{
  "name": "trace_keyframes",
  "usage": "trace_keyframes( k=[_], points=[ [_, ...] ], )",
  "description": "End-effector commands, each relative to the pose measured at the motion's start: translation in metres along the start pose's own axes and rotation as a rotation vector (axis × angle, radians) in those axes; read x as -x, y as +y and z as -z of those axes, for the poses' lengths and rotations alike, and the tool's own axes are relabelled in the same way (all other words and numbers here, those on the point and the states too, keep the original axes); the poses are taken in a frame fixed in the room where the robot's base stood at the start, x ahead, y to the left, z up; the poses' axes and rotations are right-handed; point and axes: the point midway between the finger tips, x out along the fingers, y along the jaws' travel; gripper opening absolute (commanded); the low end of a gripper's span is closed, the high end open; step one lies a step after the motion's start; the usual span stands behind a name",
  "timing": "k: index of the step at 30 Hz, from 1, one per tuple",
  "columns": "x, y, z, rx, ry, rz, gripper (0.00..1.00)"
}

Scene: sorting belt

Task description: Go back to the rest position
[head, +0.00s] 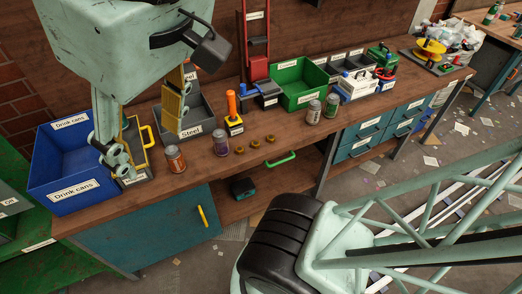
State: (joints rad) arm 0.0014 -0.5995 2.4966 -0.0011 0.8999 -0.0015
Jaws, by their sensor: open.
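My gripper (146,146) hangs at the left of the head view, above the left part of the wooden bench (205,165). Its two fingers are spread wide, with yellow pads on the inner sides. I see nothing between them. The left finger is in front of the blue Drink cans bin (62,172). The right finger is in front of the grey Steel bin (196,122). A dark tray with a yellow handle (147,137) shows between and behind the fingers, partly hidden.
Cans stand along the bench: a reddish one (175,158), a purple one (220,141) and two greenish ones (314,112) (331,105). Small brass-coloured rings (255,143) lie nearby. A green bin (299,84) stands at the back. The front middle of the bench is mostly clear.

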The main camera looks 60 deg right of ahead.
Motion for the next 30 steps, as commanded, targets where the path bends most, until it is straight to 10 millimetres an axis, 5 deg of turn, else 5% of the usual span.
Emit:
trace_keyframes(
  k=[15,30],
  points=[
    [-0.058,0.000,-0.024,-0.003,-0.005,0.000,0.50],
    [-0.066,0.000,-0.027,-0.002,-0.004,0.000,0.50]
  ],
)
